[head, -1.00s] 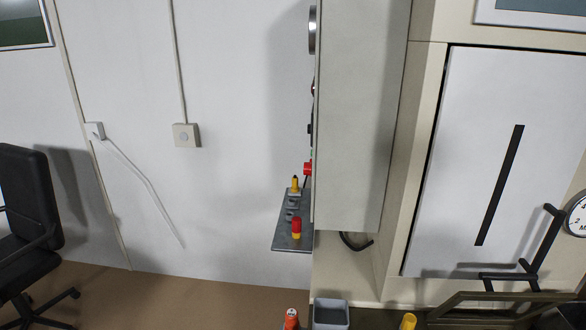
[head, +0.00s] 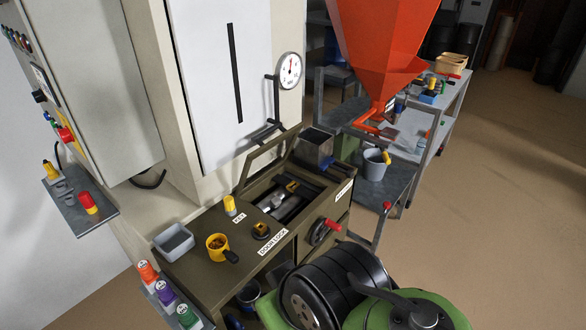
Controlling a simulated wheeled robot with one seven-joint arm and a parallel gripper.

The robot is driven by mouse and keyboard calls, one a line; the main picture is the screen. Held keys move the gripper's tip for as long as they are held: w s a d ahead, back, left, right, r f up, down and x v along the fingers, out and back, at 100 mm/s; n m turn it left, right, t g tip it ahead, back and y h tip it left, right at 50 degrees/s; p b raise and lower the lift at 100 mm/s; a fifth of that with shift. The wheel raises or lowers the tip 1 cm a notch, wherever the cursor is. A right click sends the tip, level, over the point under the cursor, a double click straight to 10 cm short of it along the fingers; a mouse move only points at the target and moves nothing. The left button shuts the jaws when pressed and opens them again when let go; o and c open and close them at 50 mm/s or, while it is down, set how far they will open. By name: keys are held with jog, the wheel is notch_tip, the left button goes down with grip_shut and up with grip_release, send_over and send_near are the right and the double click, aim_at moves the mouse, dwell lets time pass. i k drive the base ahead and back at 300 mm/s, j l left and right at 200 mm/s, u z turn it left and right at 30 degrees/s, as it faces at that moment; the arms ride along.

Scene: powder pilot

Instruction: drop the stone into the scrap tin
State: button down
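I cannot pick out the stone for certain in the head view. A silvery lump (head: 274,200) lies in the open well of the olive machine bench, too small to identify. No container is readable as the scrap tin. A grey open box (head: 174,243) sits on the bench's left end.
A yellow cup with brown contents (head: 217,246) and a yellow-capped piece (head: 230,205) stand on the bench (head: 200,275). A raised lid frame (head: 268,160) and red-handled wheel (head: 326,230) stick out. An orange hopper (head: 383,50) hangs behind. Floor at right is clear.

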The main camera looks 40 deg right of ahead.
aim_at(276, 200)
jog(key=j+z, duration=0.7)
jog(key=j, duration=0.15)
jog(key=k+j+z, duration=0.15)
jog(key=j+z, duration=0.2)
jog(key=i+j+z, duration=0.15)
jog(key=j+z, duration=0.15)
jog(key=j, duration=0.2)
jog(key=i+j+z, duration=0.1)
jog(key=j+z, duration=0.2)
jog(key=j, duration=0.15)
jog(key=j+z, duration=0.3)
jog(key=j, duration=0.25)
